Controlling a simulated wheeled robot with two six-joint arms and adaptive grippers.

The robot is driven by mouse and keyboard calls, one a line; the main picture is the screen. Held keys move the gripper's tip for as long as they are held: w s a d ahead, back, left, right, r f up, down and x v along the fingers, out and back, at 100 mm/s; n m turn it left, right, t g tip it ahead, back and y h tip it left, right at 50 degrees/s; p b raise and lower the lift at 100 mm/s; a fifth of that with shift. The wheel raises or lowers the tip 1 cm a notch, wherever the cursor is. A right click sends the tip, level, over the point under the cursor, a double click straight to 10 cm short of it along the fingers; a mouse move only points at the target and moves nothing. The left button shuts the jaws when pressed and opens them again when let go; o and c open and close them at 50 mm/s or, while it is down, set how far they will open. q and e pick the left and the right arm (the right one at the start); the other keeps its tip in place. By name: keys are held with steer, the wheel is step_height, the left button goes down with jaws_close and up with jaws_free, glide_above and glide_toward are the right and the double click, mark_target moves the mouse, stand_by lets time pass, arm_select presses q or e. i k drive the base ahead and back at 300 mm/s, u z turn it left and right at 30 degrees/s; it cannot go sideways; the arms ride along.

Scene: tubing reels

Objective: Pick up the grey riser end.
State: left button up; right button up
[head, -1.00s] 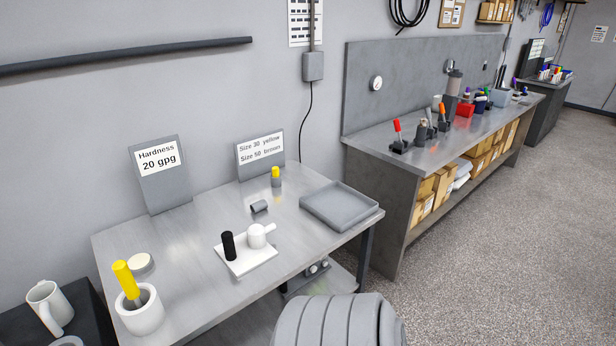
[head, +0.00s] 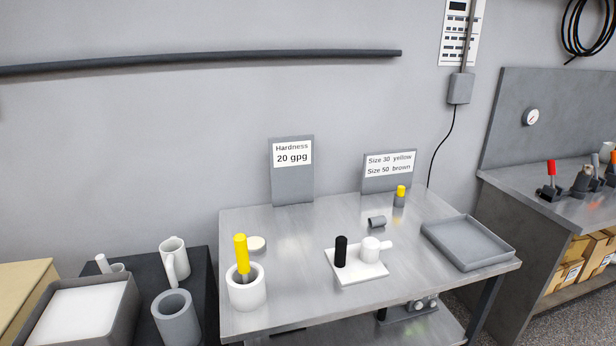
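A small dark grey hollow piece (head: 377,221) lies on its side on the metal table (head: 300,290), behind a white plate; it looks like the grey riser end. A short upright piece with a yellow top and grey base (head: 400,196) stands behind it, near the sign reading "Size 30 yellow, Size 50 brown" (head: 389,171). Neither of my grippers shows in the head view.
The white plate (head: 360,278) bears a black cylinder and a white handled piece. A grey tray (head: 466,243) sits at the table's right. A white pot (head: 246,293) holds a yellow-handled tool. A hardness sign (head: 292,170) stands behind. A dark side table (head: 203,280) holds cups at left.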

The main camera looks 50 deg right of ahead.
mark_target(373, 222)
steer(key=z, duration=2)
steer(key=k, duration=1.05)
steer(key=z, duration=0.85)
steer(key=i, duration=2.15)
steer(key=u, duration=1.25)
steer(key=i, duration=0.4)
steer(key=u, duration=0.4)
